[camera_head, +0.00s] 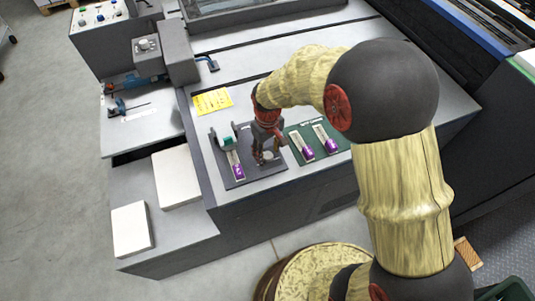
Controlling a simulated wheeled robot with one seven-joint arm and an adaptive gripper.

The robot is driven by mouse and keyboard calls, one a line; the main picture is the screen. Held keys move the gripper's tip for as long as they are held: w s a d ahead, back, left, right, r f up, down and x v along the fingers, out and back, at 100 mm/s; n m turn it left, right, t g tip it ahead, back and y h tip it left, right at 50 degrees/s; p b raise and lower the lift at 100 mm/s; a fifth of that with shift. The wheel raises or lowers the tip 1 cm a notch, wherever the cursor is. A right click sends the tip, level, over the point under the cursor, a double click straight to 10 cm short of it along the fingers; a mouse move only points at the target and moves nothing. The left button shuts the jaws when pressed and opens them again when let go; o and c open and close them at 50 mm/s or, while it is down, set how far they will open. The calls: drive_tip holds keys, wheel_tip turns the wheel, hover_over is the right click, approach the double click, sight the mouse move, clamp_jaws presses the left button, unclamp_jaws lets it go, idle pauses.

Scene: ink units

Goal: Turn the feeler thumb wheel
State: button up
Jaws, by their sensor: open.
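My gripper (266,156) is open and points down over the right part of a dark panel (238,177) on the grey machine top. A small pale round piece shows between or just beside its fingertips; it may be the feeler thumb wheel, but it is too small and too covered to tell. I cannot tell whether the fingers touch it. At the left of the same panel is a pale slot with a green knob (227,142) at its upper end and a purple piece (238,172) at its lower end.
A green panel (316,133) with two purple-ended slides stands just right of my gripper. A yellow label (212,101) lies behind. Two white blocks (176,177) and a blue tool (133,84) are at the left. My arm covers the right side of the machine.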

drive_tip(key=shift+f, duration=0.4)
drive_tip(key=shift+c, duration=0.2)
drive_tip(key=c, duration=1.1)
drive_tip(key=shift+c, duration=0.2)
